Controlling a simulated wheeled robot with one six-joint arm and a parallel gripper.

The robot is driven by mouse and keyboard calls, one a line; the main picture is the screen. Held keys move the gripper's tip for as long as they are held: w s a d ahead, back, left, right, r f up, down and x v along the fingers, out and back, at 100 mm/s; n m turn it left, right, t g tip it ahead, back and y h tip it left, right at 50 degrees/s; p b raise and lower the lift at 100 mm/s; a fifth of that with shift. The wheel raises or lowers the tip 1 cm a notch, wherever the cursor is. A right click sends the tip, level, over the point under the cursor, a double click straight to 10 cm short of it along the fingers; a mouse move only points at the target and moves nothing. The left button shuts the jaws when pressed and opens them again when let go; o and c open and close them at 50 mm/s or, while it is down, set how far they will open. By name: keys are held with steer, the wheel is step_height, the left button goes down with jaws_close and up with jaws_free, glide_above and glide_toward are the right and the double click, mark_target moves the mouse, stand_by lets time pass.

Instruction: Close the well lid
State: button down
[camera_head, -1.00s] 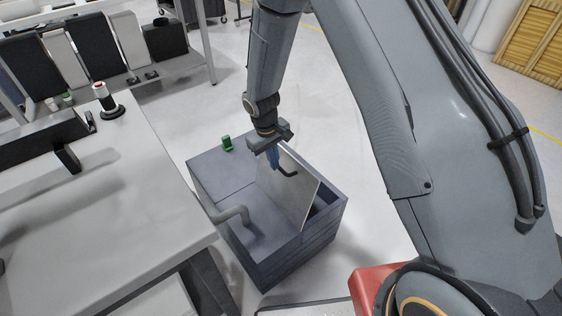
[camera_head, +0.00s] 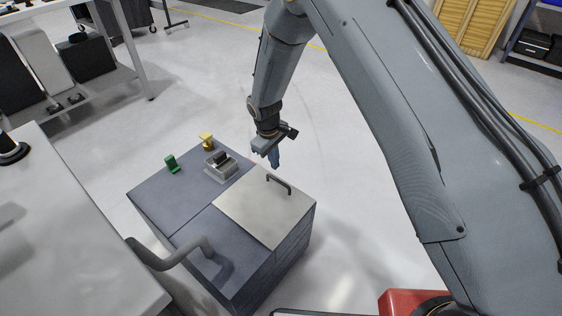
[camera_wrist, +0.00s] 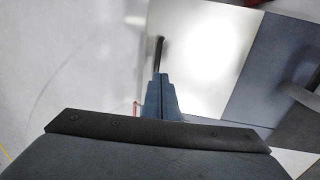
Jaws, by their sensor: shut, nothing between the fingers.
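The well is a grey-blue box (camera_head: 165,205) standing on the floor. Its light metal lid (camera_head: 255,215) lies flat over the right part of the box top, with a dark bar handle (camera_head: 279,184) near its far edge. In the wrist view the lid (camera_wrist: 205,65) is bright and its handle (camera_wrist: 158,52) shows just beyond the fingertips. My gripper (camera_head: 274,163) is shut and empty, above and near the lid's far edge by the handle. In the wrist view the closed fingers (camera_wrist: 160,80) point toward the handle. I cannot tell whether they touch it.
A green part (camera_head: 172,163), a yellow part (camera_head: 207,141) and a small grey fixture (camera_head: 220,166) sit on the box top. A table (camera_head: 60,230) stands left.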

mark_target(285, 182)
steer(key=shift+w+d+f+b, duration=0.35)
steer(key=shift+w+f+b, duration=0.1)
steer(key=shift+f, duration=0.2)
steer(key=shift+w+d+f+b, duration=0.3)
steer(key=shift+w+f+b, duration=0.15)
steer(key=shift+f, duration=0.2)
steer(key=f+g+y+b, duration=0.1)
steer(key=f, duration=0.1)
steer(key=w+d+f+g+b, duration=0.1)
steer(key=f+b, duration=0.1)
steer(key=w+f+g+y+b, duration=0.1)
steer(key=f, duration=0.1)
steer(key=shift+w+d+g+y+b, duration=0.25)
steer(key=shift+d+g+y+b, duration=0.05)
steer(key=shift+d+g+b, duration=0.1)
steer(key=shift+w+d+f+b, duration=0.1)
steer(key=shift+w+f+b, duration=0.1)
steer(key=shift+f+b, duration=0.5)
steer(key=shift+w+d+f+b, duration=0.15)
steer(key=shift+f+b, duration=0.35)
steer(key=shift+f, duration=0.25)
steer(key=shift+a, duration=0.1)
